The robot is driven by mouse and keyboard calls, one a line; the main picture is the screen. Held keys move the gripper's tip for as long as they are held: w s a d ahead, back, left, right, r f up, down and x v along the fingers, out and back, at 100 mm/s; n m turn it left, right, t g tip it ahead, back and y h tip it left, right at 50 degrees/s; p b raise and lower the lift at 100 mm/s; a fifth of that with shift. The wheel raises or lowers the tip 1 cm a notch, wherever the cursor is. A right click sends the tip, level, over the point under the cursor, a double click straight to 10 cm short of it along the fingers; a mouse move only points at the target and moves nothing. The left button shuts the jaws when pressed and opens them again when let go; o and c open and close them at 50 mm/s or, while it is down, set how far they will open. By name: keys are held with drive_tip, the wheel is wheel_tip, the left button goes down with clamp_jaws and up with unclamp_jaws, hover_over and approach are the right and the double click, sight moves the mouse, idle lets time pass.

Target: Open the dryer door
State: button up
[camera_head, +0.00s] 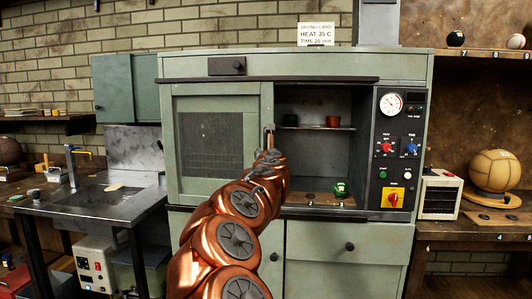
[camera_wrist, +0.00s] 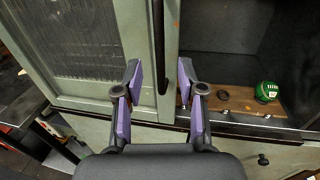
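The dryer (camera_head: 400,65) is a grey-green cabinet. Its door (camera_head: 224,188) has a ribbed glass pane and covers the left part of the front; it also shows in the wrist view (camera_wrist: 90,102). The right part of the chamber is uncovered. A dark vertical handle (camera_wrist: 160,45) runs along the door's right edge. My gripper (camera_head: 268,140) is in front of that edge. In the wrist view my gripper (camera_wrist: 159,72) is open, with purple-padded fingers on either side of the handle. The fingers do not appear closed on it; contact cannot be told.
A green ball (camera_head: 341,189) sits on the wooden chamber floor, and small pots stand on the shelf (camera_head: 315,128) above. A control panel (camera_head: 398,150) is right of the opening. A sink bench (camera_head: 95,200) stands left, and a shelf with a tan ball (camera_head: 495,170) right.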

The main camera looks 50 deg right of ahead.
drive_tip(key=shift+v, duration=2.1)
drive_tip(key=shift+r, duration=0.1)
